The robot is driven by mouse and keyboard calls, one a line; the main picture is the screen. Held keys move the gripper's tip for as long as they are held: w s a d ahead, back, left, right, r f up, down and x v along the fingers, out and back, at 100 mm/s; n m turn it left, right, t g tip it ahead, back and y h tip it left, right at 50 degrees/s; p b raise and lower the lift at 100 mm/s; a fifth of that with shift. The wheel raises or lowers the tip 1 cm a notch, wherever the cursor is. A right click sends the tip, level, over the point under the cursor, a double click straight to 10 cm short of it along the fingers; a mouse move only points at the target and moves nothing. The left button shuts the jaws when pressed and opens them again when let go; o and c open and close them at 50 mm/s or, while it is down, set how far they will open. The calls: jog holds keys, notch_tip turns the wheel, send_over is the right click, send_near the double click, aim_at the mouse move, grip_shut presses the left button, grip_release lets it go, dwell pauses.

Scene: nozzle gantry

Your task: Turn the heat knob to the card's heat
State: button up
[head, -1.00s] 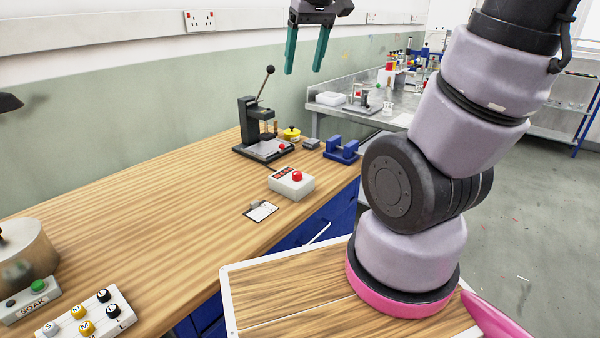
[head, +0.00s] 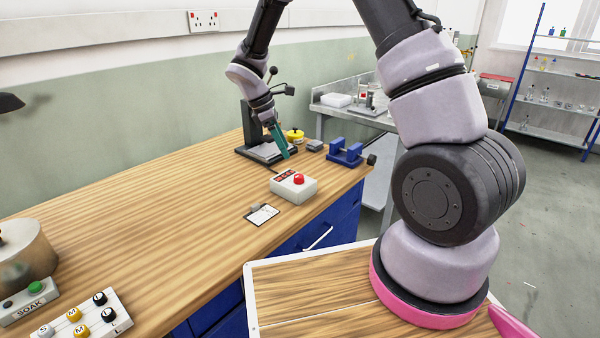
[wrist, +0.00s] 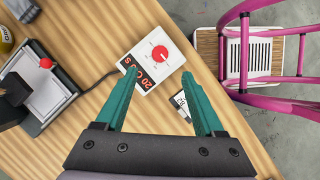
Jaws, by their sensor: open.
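A white control box (head: 304,191) with a red round knob (head: 298,179) sits near the bench's front edge. In the wrist view the box (wrist: 171,68) has a dark display with red characters, seemingly 20 C and 0 S, and the knob (wrist: 160,53) sits on a marked dial. A small white card (head: 264,215) lies in front of the box; in the wrist view the card (wrist: 180,101) is partly behind a finger and its print is unreadable. My gripper (head: 287,157) hovers above and behind the box, open and empty. Its teal fingertips (wrist: 160,76) point toward the box.
A black lever press (head: 262,150), a yellow round item (head: 295,135) and a blue fixture (head: 346,152) stand behind the box. A SOAK box (head: 25,295) and a lettered knob panel (head: 85,315) are at the near left. The middle bench is clear. A pink frame (wrist: 270,75) is beyond the bench edge.

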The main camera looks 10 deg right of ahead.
aim_at(299, 175)
jog(key=x, duration=1)
jog(key=shift+f, duration=0.1)
grip_shut()
